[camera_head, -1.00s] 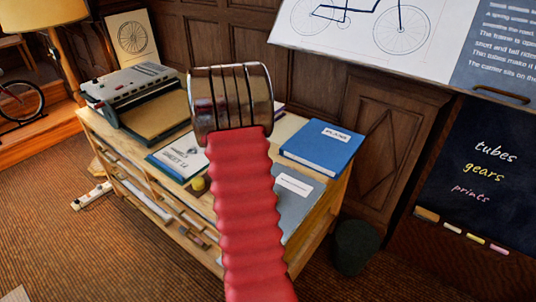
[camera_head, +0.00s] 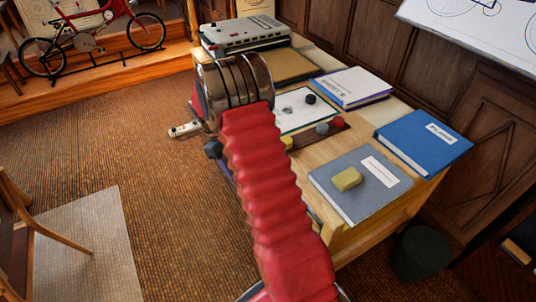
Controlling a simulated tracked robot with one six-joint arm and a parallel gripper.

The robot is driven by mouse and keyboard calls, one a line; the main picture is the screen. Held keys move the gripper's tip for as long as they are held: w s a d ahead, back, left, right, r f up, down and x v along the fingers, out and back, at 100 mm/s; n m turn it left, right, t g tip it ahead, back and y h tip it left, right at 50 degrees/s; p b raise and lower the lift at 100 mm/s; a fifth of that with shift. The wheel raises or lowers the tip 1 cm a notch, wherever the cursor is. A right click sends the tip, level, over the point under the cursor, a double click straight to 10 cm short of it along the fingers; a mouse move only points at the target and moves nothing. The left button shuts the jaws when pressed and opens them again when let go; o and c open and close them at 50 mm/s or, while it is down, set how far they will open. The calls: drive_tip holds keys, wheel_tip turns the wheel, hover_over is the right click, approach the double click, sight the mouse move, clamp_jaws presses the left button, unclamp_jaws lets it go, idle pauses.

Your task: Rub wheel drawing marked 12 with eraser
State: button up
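A pale sheet with a dark green border (camera_head: 302,118) lies on the low wooden cabinet, partly behind my arm. It bears a dark mark and a small dark round object; no number is legible on it now. A yellow block (camera_head: 346,178), possibly the eraser, lies on a grey folder (camera_head: 345,199). A brown tray (camera_head: 307,139) beside the sheet holds small yellow, grey and red pieces. My red ribbed arm ends in a metal-ringed wrist left of the sheet.
A grey machine (camera_head: 247,34) stands at the cabinet's back. A blue binder (camera_head: 423,142) and a white-covered book (camera_head: 350,86) lie to the right. A dark bin (camera_head: 421,253) stands at lower right. Open carpet is at left.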

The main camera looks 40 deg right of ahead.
drive_tip(key=a+f+m+y, duration=0.1)
drive_tip(key=a+f+m, duration=0.2)
drive_tip(key=a, duration=1.5)
drive_tip(key=shift+s+a+f+m+y, duration=0.15)
drive_tip(key=shift+s+a+m+y, duration=0.2)
drive_tip(key=shift+m, duration=0.45)
drive_tip(key=shift+w+d, duration=0.1)
